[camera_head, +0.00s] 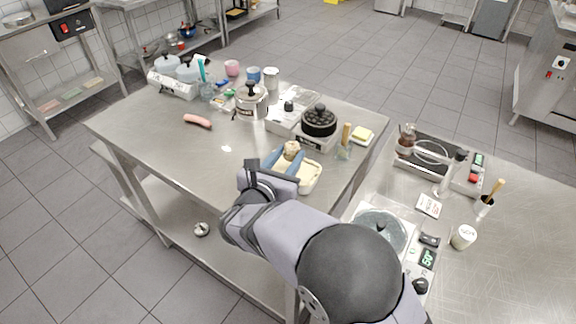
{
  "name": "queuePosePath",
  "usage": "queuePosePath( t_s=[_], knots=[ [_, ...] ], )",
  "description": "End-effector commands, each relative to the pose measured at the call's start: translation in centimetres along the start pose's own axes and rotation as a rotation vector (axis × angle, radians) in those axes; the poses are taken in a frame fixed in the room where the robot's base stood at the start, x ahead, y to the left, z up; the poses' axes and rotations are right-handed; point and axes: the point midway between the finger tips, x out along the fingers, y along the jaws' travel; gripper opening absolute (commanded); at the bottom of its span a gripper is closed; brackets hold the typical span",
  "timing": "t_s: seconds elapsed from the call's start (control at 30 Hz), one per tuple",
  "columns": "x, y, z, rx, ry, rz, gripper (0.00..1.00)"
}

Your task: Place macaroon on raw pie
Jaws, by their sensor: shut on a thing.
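My gripper (284,158) reaches over the near right part of the steel table, its blue fingers shut on a small tan-brown thing, which looks like the macaroon (292,149). A pale cream, rounded rectangular dish, which looks like the raw pie (311,178), lies just beside and partly beneath the gripper. My gripper and arm hide its left and near parts. I cannot tell the height of the macaroon above the table or whether it touches the dish.
Behind the gripper stand a black pot on a burner (318,121), a glass with a wooden-handled tool (345,146) and a yellow sponge-like block (362,134). A steel pot (250,101) stands farther left. A sausage (197,121) lies on the mostly clear left tabletop (160,140).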

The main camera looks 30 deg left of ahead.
Motion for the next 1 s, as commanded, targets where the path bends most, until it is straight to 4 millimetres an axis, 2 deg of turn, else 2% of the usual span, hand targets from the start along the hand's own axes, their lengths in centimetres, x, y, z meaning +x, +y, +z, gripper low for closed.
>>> queuePosePath(
  t_s=[0.17, 0.5, 0.93, 0.97, 1.0],
  knots=[
    [0.1, 0.0, -0.3, 0.0, -0.001, 0.0, 0.12],
    [0.7, 0.0, -3.5, -0.001, -0.001, 0.001, 0.12],
    [0.8, 0.0, -4.1, 0.001, -0.001, 0.001, 0.12],
    [0.8, 0.0, -4.1, 0.001, -0.001, 0.001, 0.36],
    [0.8, 0.0, -4.0, 0.001, -0.001, 0.001, 0.45]
  ],
)
